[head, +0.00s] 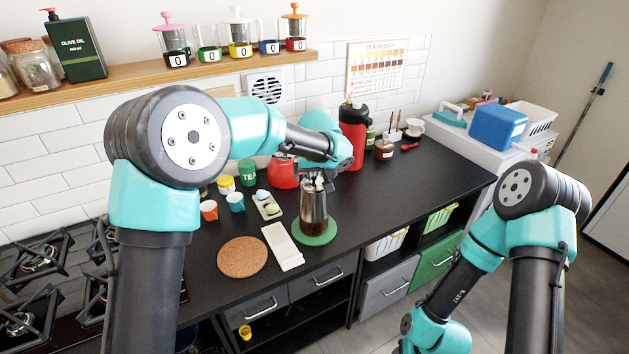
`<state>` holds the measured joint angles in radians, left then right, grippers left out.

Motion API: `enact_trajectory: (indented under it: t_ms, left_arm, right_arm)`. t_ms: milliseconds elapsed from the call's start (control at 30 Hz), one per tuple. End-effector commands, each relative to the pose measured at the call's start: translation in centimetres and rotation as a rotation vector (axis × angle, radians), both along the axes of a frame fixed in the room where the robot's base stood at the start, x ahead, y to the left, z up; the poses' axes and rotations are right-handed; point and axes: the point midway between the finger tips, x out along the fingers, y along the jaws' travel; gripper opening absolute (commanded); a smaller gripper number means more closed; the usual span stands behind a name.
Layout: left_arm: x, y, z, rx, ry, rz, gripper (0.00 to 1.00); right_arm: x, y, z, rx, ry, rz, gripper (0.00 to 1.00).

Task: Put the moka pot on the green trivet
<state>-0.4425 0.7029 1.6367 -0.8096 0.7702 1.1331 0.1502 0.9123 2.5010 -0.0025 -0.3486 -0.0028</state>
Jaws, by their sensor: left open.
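The moka pot (314,209), a tall silvery pot with a brownish lower part, stands upright on the green trivet (326,236). The trivet is a round green disc on the black counter, and its rim shows around the pot's base. My left gripper (317,185) is open at the top of the pot, reaching in from behind it. Whether its fingers touch the pot I cannot tell. My right arm is at the lower right, and its gripper is out of view.
A round cork mat (242,257) and a long white tray (282,246) lie left of the trivet. A red kettle (283,173), small cups and a green tea tin (248,173) stand behind. The hob (45,265) is at the left. The counter right of the trivet is clear.

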Motion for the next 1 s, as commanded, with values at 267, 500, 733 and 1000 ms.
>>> enact_trajectory:
  t_ms: [267, 500, 733, 1000]
  left_arm:
    - [-1.5, -0.3, 3.6, -0.001, 0.000, 0.000, 1.00]
    - [-1.7, -0.3, 4.1, 0.000, 0.001, -0.001, 1.00]
    - [-1.7, -0.3, 4.1, 0.000, 0.001, -0.001, 1.00]
    - [-2.1, -0.2, 3.1, -0.002, 0.024, -0.002, 1.00]
  right_arm:
    - [0.0, 0.0, 0.0, 0.000, 0.000, 0.000, 0.46]
    - [0.0, 0.0, 0.0, 0.000, 0.000, 0.000, 0.46]
    - [0.0, 0.0, 0.0, 0.000, 0.000, 0.000, 0.46]
    - [0.0, 0.0, 0.0, 0.000, 0.000, 0.000, 0.46]
